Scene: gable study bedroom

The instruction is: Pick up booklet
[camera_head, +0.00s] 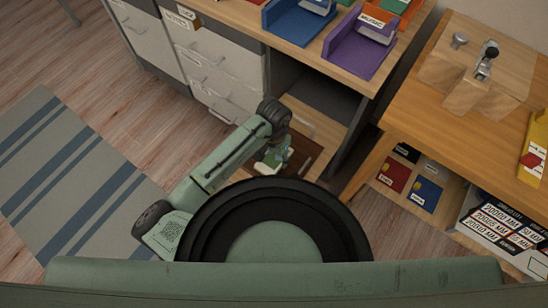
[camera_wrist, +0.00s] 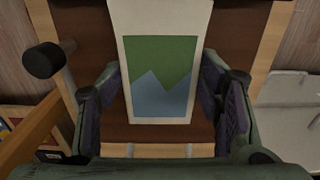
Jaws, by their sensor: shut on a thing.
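The booklet (camera_wrist: 160,75) has a pale cover with a green and blue mountain picture. In the wrist view it stands between the two fingers of my gripper (camera_wrist: 162,92), which is shut on it. Its top runs out of the picture. In the head view my gripper (camera_head: 279,155) is low by the open bay under the desk, and a small pale and green part of the booklet (camera_head: 261,167) shows beside it. My arm hides most of the rest. A dark brown surface (camera_wrist: 262,50) lies behind the booklet.
A desk (camera_head: 345,78) with blue and purple trays stands above the bay. Grey drawers (camera_head: 220,55) are on its left. A wooden bench (camera_head: 410,105) with a shelf of booklets is on the right. Open floor and a striped rug (camera_head: 75,180) lie left.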

